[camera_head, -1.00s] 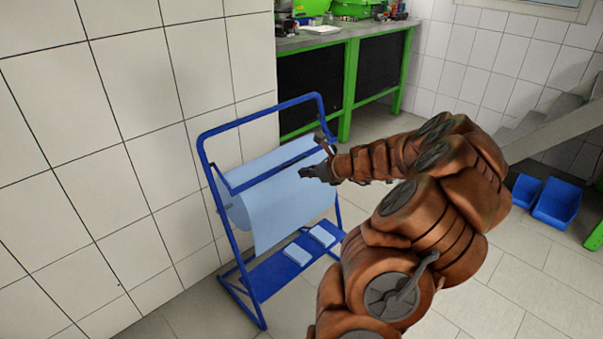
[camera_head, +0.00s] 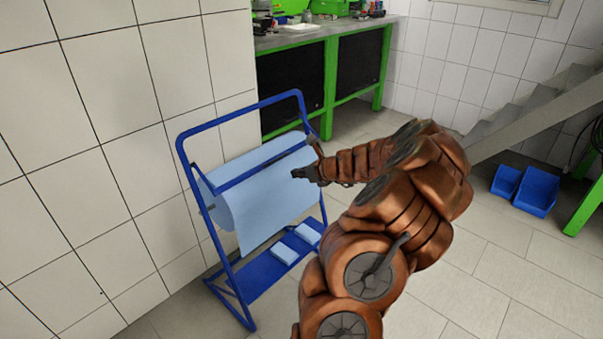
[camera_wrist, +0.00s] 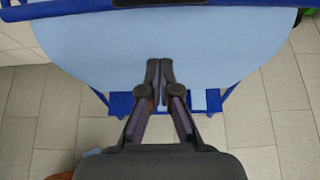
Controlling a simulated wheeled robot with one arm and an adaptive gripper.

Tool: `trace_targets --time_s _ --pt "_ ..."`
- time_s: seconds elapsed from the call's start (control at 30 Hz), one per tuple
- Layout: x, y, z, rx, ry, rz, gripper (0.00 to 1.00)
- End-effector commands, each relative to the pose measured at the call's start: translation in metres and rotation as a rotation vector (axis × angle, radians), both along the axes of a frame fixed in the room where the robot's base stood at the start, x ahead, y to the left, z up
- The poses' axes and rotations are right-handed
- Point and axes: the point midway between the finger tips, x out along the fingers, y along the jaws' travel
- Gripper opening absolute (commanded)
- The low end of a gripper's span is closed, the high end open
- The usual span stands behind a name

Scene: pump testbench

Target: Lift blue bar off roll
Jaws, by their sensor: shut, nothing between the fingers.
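The blue bar (camera_head: 258,167) lies across the light blue paper roll (camera_head: 229,210), inside a blue tubular stand (camera_head: 186,157). In the wrist view the bar (camera_wrist: 70,8) runs along the top edge, with the paper (camera_wrist: 200,45) hanging below it. My gripper (camera_head: 297,173) is in front of the right part of the roll. In the wrist view its fingertips (camera_wrist: 160,66) are together and empty, over the hanging paper and apart from the bar. The bar's right end is partly hidden by my arm in the head view.
The stand's lower shelf (camera_head: 250,288) holds light blue packs (camera_head: 285,253). A tiled wall is close on the left. A green-framed workbench (camera_head: 328,85) stands behind. Blue bins (camera_head: 537,191) lie on the floor at right. The floor right of the stand is open.

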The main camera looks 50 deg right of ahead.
Motion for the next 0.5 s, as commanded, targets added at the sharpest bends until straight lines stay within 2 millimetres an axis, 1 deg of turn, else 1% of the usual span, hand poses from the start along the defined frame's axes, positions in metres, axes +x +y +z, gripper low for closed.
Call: trace_targets --time_s 0.03,0.1,0.43,0.47,0.5 --pt "0.007 0.001 -0.006 0.001 0.001 0.003 0.0" --pt "0.016 0.002 -0.011 0.0 0.001 0.004 0.0" --pt "0.054 0.0 -0.035 -0.001 0.002 0.003 0.0" --pt "0.057 0.001 -0.036 -0.001 0.002 0.003 0.0" --pt "0.056 -0.001 -0.027 -0.002 0.0 0.001 0.0"
